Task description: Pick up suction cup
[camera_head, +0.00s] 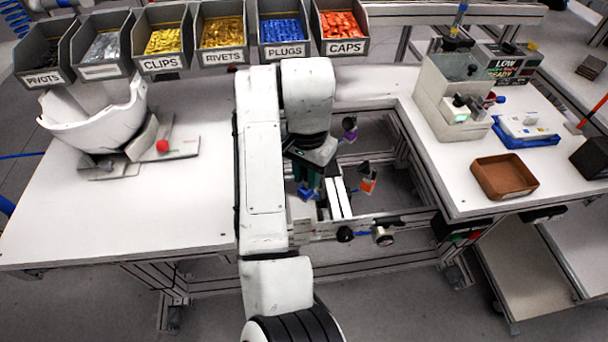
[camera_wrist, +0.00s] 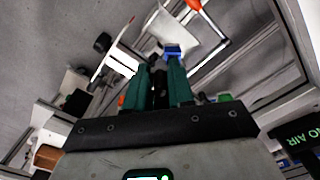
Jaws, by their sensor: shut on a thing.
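My gripper (camera_head: 308,188) points down over the gap between the two white tables. Its green fingers also show in the wrist view (camera_wrist: 160,75). They are shut on a small suction cup with a blue part (camera_wrist: 173,51) and a dark body between the fingers. In the head view the blue part (camera_head: 306,194) shows at the fingertips; the rest is mostly hidden by my gripper. An orange cup-like piece (camera_head: 368,184) is to the right of my gripper, and a purple one (camera_head: 349,124) is farther back. Both are apart from my gripper.
A metal frame with rails (camera_head: 338,200) lies below my gripper. A white helmet shell (camera_head: 95,125) sits on a fixture on the left table. Labelled bins (camera_head: 222,57) line the back. A brown tray (camera_head: 505,190) and a test box (camera_head: 453,92) stand on the right table.

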